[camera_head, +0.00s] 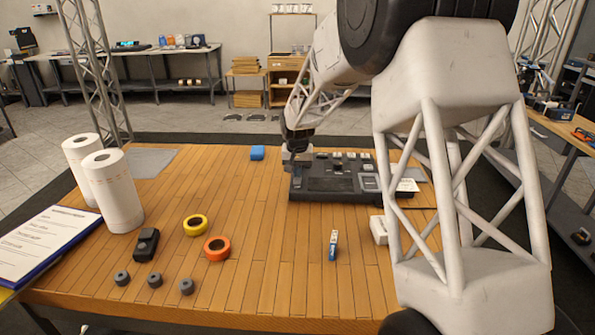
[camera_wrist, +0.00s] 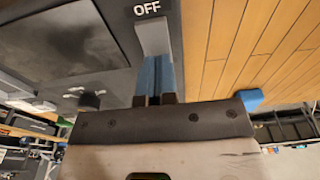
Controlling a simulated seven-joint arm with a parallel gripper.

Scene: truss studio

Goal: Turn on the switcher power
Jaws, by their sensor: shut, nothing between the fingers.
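The switcher (camera_head: 310,187) is a dark console at the back middle of the wooden table, with several light keys and a grey screen-like panel. My gripper (camera_head: 291,160) is at its left back corner, pointing down. In the wrist view, a grey power switch (camera_wrist: 152,36) sits in a dark slot under a white "OFF" label. My gripper's blue fingers (camera_wrist: 155,62) are shut together with nothing between them, their tips right at the switch's near end. I cannot tell whether they touch it. The switch is hidden in the head view.
The table between is clear.

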